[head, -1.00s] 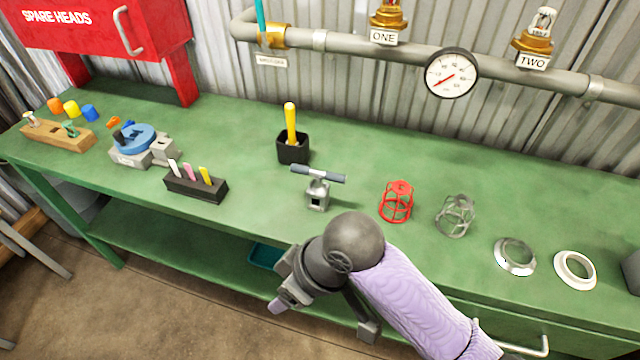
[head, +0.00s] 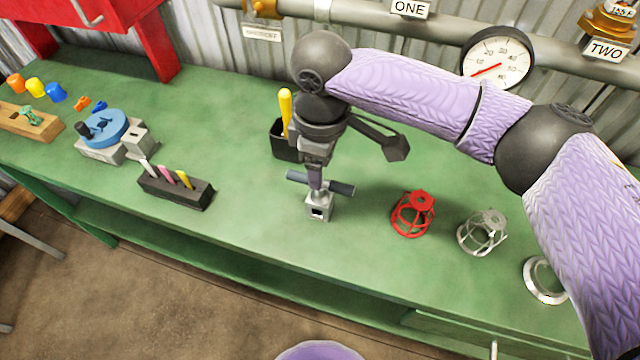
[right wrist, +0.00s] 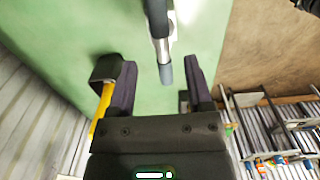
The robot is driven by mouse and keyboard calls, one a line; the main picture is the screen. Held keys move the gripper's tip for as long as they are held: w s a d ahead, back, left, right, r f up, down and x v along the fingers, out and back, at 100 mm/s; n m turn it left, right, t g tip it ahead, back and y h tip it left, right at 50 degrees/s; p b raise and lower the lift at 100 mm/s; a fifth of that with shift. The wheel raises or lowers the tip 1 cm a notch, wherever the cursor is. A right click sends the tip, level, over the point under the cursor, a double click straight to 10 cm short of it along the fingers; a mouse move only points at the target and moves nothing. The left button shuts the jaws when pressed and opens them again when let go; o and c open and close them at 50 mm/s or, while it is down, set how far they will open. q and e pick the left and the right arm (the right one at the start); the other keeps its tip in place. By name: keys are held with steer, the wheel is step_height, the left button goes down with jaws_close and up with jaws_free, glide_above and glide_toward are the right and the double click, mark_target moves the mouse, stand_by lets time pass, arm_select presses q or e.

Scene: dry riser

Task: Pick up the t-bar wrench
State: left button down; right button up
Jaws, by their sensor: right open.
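The t-bar wrench (head: 342,188) stands upright in a small metal block (head: 319,211) on the green bench, its blue-grey crossbar level on top. My right gripper (head: 314,178) is right over it, pointing down, and hides the middle of the crossbar. In the right wrist view the crossbar's end (right wrist: 165,73) lies between the two dark, parted fingers (right wrist: 160,62), with a gap on each side. The right gripper is open and holds nothing. My left gripper is in neither view.
A black cup with a yellow-handled tool (head: 284,140) stands close behind the wrench. A red cage (head: 412,214) and a grey cage (head: 482,232) stand to its right. A dark marker block (head: 176,188) is to the left. The bench front is clear.

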mark_target(320, 197)
step_height(320, 197, down, 6)
steer(key=b, duration=0.2)
steer(key=shift+s+a+f+b, duration=0.1)
steer(key=shift+s+f+b, duration=0.1)
steer(key=shift+b, duration=0.1)
steer(key=shift+r, duration=0.1)
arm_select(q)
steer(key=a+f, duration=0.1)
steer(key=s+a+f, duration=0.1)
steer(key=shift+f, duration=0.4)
arm_select(e)
jaws_close()
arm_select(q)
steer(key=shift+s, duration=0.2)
arm_select(e)
steer(key=shift+w, duration=0.1)
